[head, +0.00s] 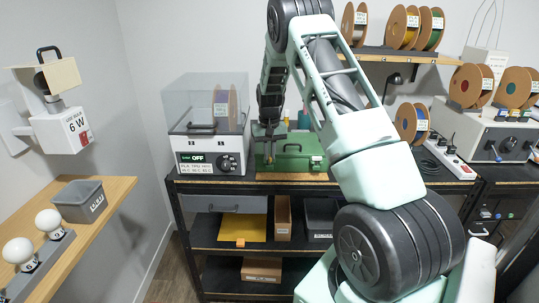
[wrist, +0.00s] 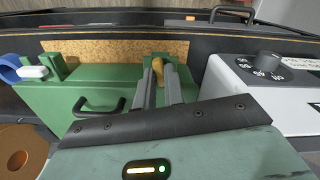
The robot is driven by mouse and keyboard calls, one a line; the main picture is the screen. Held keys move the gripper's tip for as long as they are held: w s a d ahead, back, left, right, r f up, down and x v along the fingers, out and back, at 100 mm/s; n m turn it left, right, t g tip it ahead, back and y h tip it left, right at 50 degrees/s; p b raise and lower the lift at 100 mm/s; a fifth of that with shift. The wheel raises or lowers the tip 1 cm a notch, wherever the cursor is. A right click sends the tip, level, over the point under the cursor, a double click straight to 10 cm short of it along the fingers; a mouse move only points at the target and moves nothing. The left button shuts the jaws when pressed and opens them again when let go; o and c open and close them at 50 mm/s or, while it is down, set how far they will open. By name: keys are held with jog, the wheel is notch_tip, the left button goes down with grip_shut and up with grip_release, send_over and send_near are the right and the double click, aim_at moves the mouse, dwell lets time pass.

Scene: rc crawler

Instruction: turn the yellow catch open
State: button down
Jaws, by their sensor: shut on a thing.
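The yellow catch (wrist: 158,66) shows in the wrist view between my fingertips, at the edge of a green case (wrist: 85,88). My gripper (wrist: 158,72) is shut on the catch, with a finger on each side, and the fingers hide part of it. The case has a dark handle (wrist: 101,107) beside my fingers. In the head view, the green case (head: 302,150) stands on the bench with its lid down, and my gripper (head: 268,150) reaches down at its left part. I cannot make out the catch there.
A white dryer box (head: 209,160) with a clear cover stands close on the left of the case in the head view; its knob (wrist: 268,60) shows in the wrist view. A power strip (head: 450,158) lies to the right. Shelves with boxes are below the bench.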

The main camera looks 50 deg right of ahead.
aim_at(270, 156)
jog(key=shift+m, duration=1.3)
jog(key=shift+r, duration=0.1)
jog(key=c, duration=1.8)
grip_release()
jog(key=shift+o, duration=0.2)
notch_tip(270, 156, up, 17)
jog(key=b, duration=0.3)
jog(key=shift+r+b, duration=0.2)
jog(key=shift+b, duration=0.15)
